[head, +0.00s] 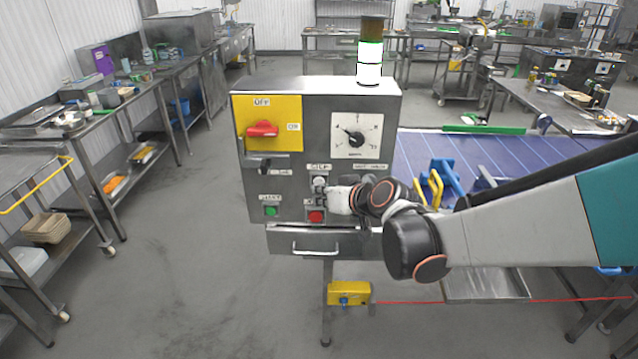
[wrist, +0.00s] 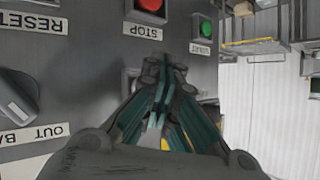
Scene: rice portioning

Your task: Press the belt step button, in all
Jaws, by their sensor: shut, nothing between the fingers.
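The grey control box (head: 350,110) stands in the middle of the head view. A pale round button (head: 320,181) sits on its front under a label that seems to read STEP. My gripper (head: 326,190) reaches in from the right, its tips at or just in front of this button. In the wrist view, which shows the panel upside down, my gripper (wrist: 165,62) is shut and empty, pointing at the panel. Its fingers hide the button there. Part of a grey guard (wrist: 127,80) shows beside them. I cannot tell whether the tips touch the button.
The red stop button (head: 316,216) lies just below my gripper, with the green start button (head: 271,211) to its left. A red rotary switch (head: 262,130) on a yellow plate and a dial (head: 356,137) are above. The blue belt (head: 420,155) runs behind right.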

